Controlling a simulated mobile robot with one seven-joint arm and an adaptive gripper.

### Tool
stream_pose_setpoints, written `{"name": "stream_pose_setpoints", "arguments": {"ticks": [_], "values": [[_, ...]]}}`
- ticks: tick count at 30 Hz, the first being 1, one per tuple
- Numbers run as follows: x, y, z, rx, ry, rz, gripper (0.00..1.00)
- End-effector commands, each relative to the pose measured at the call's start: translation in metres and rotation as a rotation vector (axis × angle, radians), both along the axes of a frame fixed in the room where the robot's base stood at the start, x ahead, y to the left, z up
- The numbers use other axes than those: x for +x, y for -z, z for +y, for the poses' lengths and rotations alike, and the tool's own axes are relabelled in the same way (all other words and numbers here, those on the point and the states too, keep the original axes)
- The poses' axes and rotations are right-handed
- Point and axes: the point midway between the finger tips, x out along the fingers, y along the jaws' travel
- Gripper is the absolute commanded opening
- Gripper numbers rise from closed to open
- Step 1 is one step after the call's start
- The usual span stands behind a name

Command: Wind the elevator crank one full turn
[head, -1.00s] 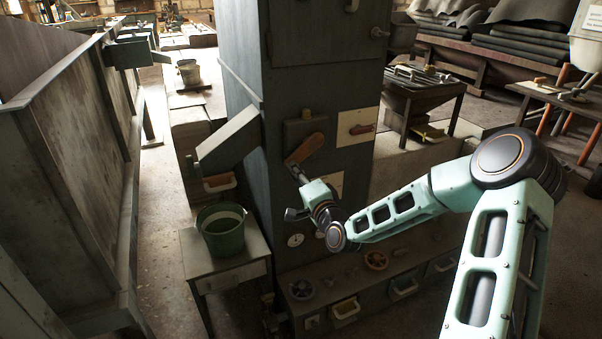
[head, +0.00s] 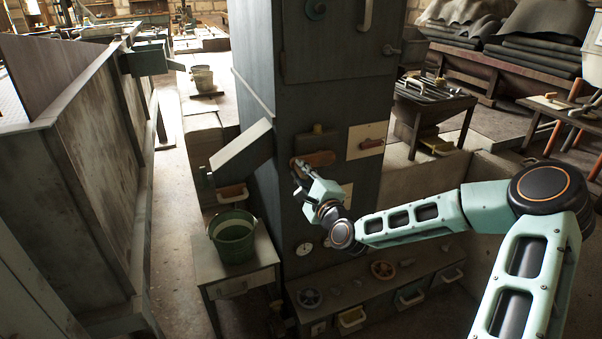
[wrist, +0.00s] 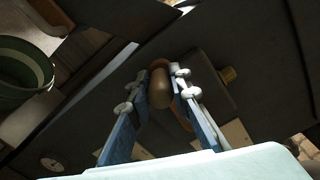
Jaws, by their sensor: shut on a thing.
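The elevator crank (head: 319,158) is a reddish-brown arm on the front of the tall dark cabinet, below a small yellow knob. It lies nearly level in the head view. My gripper (head: 298,168) is at its left end. In the wrist view, the crank's rounded brown handle (wrist: 160,92) sits between the two fingers of my gripper (wrist: 161,84), which are shut on it. The fingers hide part of the handle, and the crank's pivot is hard to make out.
The tall dark cabinet (head: 262,70) has a sloping chute (head: 240,148) on its left. A green bucket (head: 232,238) stands on a small table below it. A pale plate with a red handle (head: 372,143) is right of the crank. A low ledge with handwheels (head: 383,270) runs along the cabinet's foot.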

Motion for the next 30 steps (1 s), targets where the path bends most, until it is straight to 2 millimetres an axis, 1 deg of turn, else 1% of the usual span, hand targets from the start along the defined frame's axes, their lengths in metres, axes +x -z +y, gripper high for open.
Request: {"name": "stream_pose_setpoints", "arguments": {"ticks": [1,14,15,20,27,30], "values": [[0.0006,-0.0049,0.0008,0.007,-0.001,-0.006,0.0],[0.001,-0.0061,0.0004,0.015,0.0,-0.005,0.0],[0.001,-0.0062,0.0004,0.015,0.0,-0.005,0.19],[0.001,-0.0052,0.0001,0.015,0.0,-0.004,0.36],[0.0005,-0.0032,-0.0002,0.015,0.001,0.0,0.36],[-0.0027,-0.0028,-0.0016,0.014,0.001,0.002,0.36]]}}
